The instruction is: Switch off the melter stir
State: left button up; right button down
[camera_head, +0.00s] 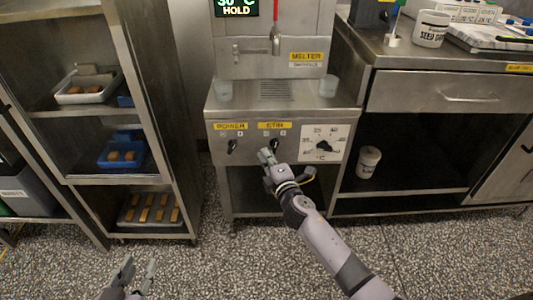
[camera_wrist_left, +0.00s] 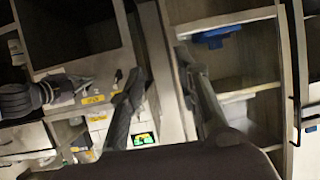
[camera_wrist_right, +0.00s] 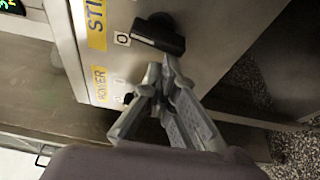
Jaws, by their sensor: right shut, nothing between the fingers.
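The melter (camera_head: 285,95) stands in the middle of the head view. Its black stir knob (camera_head: 275,144) sits on the front panel under the yellow STIR label (camera_head: 271,126). In the right wrist view the knob (camera_wrist_right: 160,36) is a black bar handle with one end near an "O" mark. My right gripper (camera_head: 265,156) is shut and empty, just in front of and below the knob. In the right wrist view its fingertips (camera_wrist_right: 157,78) are close to the knob; I cannot tell whether they touch. My left gripper (camera_head: 136,274) is open and empty, low at the left, away from the melter.
The power knob (camera_head: 232,146) is left of the stir knob, and a temperature dial (camera_head: 323,144) is right of it. Two cups (camera_head: 328,86) stand on the melter ledge. A shelf rack (camera_head: 107,179) with trays stands left, a steel counter (camera_head: 430,88) right. The speckled floor in front is clear.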

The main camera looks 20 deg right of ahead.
jog(key=shift+d+f+n+p, duration=0.15)
jog(key=shift+n+p, duration=0.45)
jog(key=shift+p, duration=0.35)
jog(key=shift+d+f+n+g+p, duration=0.1)
jog(key=shift+n+g+p, duration=0.3)
jog(key=shift+n+p, duration=0.25)
pick_arm(q)
jog(key=s+a+f+g+y, duration=0.1)
jog(key=s+a+f+g, duration=0.1)
jog(key=s+f+g, duration=0.2)
jog(key=s+a+f+g+y, duration=0.1)
jog(key=s+a+f+g, duration=0.2)
jog(key=s, duration=0.7)
jog(key=shift+s+f+g+y+p, duration=0.2)
jog(key=shift+f+g+y+p, duration=0.25)
jog(key=shift+g, duration=0.65)
jog(key=shift+r, duration=0.3)
pick_arm(e)
jog(key=shift+d+f+n+g+h, duration=0.15)
jog(key=shift+n+g+h, duration=0.2)
jog(key=shift+n, duration=0.3)
pick_arm(q)
jog(key=shift+r+p, duration=0.3)
jog(key=shift+p, duration=0.25)
pick_arm(e)
jog(key=shift+s+f, duration=0.1)
jog(key=shift+f, duration=0.1)
